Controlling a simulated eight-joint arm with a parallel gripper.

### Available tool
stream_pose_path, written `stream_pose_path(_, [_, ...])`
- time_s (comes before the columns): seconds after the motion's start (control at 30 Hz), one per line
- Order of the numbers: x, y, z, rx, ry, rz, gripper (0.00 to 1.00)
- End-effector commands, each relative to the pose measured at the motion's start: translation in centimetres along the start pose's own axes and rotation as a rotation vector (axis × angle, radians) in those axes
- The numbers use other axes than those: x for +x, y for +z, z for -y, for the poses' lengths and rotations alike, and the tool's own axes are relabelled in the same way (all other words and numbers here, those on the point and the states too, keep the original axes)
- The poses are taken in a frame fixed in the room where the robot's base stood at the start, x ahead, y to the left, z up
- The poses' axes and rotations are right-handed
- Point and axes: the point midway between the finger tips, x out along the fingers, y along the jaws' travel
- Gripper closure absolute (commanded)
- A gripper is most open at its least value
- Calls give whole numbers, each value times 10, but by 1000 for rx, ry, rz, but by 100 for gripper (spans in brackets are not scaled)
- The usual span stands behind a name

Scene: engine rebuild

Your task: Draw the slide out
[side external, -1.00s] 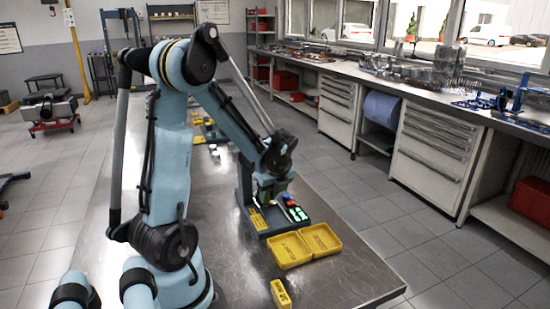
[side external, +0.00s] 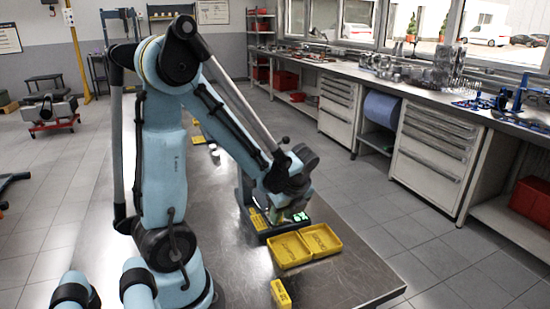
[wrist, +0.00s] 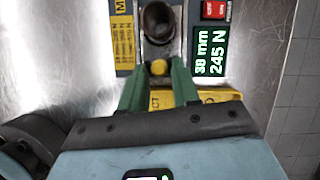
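A tester unit with a dark base (side external: 262,229) stands on the metal bench. In the wrist view its display (wrist: 209,52) reads 38 mm and 245 N.
Two joined yellow trays (side external: 291,250) lie in front of the unit, and a small yellow block (side external: 281,293) is near the bench's front. The bench top (side external: 345,275) to the right of the trays is clear. A yellow label (wrist: 123,35) is on the unit.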

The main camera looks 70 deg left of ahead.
Motion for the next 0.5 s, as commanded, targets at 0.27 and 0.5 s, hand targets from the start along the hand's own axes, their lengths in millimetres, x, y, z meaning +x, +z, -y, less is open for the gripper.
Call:
stream_pose_path(0.27, [0, 2, 0, -2, 0, 4, 57])
stream_pose_path(0.5, [-7, 2, 0, -2, 0, 5, 57])
